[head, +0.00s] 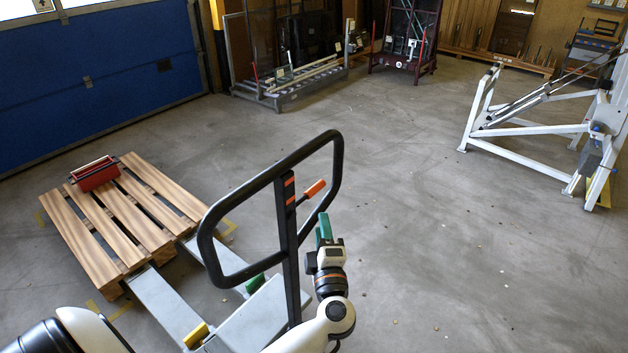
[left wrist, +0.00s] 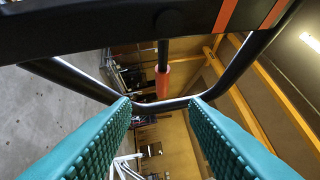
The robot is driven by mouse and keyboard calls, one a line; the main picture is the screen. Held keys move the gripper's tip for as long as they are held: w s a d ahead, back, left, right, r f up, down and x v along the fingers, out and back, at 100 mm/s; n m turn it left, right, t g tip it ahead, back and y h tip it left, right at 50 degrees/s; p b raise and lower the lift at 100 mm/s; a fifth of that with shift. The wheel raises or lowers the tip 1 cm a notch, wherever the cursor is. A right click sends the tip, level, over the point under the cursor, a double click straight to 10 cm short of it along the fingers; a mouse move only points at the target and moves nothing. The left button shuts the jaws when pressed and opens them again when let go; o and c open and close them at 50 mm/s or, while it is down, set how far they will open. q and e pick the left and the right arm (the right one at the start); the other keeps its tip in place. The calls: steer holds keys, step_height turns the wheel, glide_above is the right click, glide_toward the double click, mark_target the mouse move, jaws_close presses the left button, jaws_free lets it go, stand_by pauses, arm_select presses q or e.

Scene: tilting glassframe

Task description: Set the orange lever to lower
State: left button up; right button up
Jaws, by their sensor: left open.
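The lever with its orange grip (head: 314,188) sticks out from the dark upright post of a pallet jack (head: 290,235), inside its black loop handle. In the head view the lever slants up to the right. My left gripper (head: 324,228) is below and slightly right of the orange grip, apart from it in the picture. In the left wrist view the orange grip (left wrist: 163,82) shows ahead, between the two teal fingers of my open left gripper (left wrist: 160,108), with nothing held. The grip's exact distance from the fingertips cannot be told. My right gripper is not in view.
The black loop handle (head: 338,165) frames the lever closely and crosses the left wrist view. A wooden pallet (head: 125,205) with a red toolbox (head: 95,174) stands left on the floor. A white metal frame (head: 525,132) stands far right. The floor between is clear.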

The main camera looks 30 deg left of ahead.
mark_target(316, 193)
arm_select(q)
steer(key=p+x, duration=0.1)
steer(key=x, duration=0.6)
steer(key=p+x, duration=0.1)
steer(key=x, duration=0.2)
steer(key=shift+w+a+r+p, duration=0.2)
steer(key=shift+r+p, duration=0.15)
steer(key=shift+w+a+f, duration=0.1)
steer(key=c, duration=0.8)
jaws_close()
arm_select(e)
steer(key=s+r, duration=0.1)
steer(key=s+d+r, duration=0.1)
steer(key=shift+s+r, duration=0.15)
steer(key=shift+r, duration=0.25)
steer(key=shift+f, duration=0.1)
